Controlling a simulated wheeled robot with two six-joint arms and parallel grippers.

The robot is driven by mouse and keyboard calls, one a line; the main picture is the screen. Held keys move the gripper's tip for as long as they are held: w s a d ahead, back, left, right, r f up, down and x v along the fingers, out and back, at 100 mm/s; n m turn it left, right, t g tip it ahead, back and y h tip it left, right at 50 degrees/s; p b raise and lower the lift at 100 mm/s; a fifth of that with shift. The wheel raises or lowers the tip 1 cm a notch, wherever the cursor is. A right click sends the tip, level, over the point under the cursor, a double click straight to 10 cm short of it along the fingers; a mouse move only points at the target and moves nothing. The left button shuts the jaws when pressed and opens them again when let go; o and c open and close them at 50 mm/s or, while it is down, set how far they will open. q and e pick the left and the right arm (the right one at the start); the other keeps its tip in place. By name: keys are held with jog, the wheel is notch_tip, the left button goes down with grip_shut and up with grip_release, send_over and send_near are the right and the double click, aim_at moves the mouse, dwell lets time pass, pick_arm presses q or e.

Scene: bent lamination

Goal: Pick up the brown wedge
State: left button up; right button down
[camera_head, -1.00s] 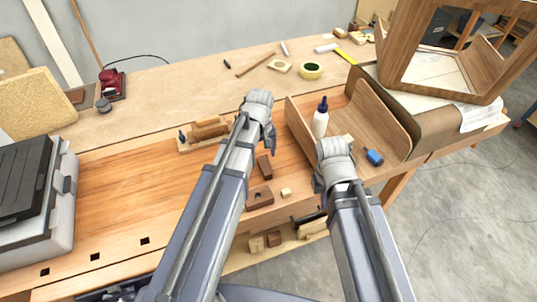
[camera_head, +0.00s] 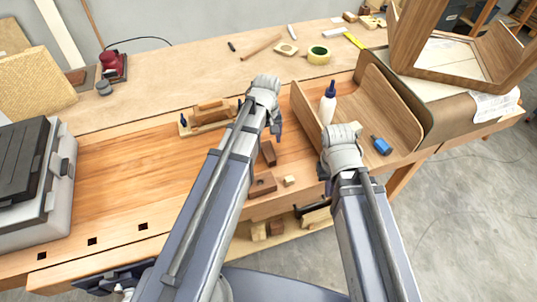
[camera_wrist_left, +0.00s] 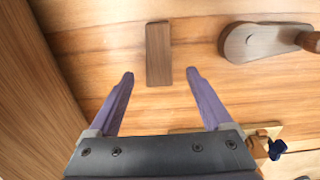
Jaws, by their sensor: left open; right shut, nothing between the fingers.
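The brown wedge (camera_head: 268,153) lies flat on the workbench, left of the bent wooden tray piece. In the left wrist view the wedge (camera_wrist_left: 159,54) is a dark brown, narrow block just beyond the fingertips, centred between their lines. My left gripper (camera_wrist_left: 158,76) is open and empty, its two fingers spread wider than the wedge. In the head view my left gripper (camera_head: 275,130) hangs just behind the wedge. My right gripper (camera_head: 325,173) is near the bent piece's front end; its fingertips are largely hidden, and nothing shows in it.
The bent wooden piece (camera_head: 390,110) stands to the right, with a white glue bottle (camera_head: 327,103) and a blue object (camera_head: 381,146) in it.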

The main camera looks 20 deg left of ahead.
aim_at(267, 147)
pick_arm(q)
jog(key=f+b, duration=0.4)
jog(key=f, duration=0.1)
jog(key=shift+w, duration=0.25)
jog(key=shift+r, duration=0.1)
grip_shut()
dwell(0.3)
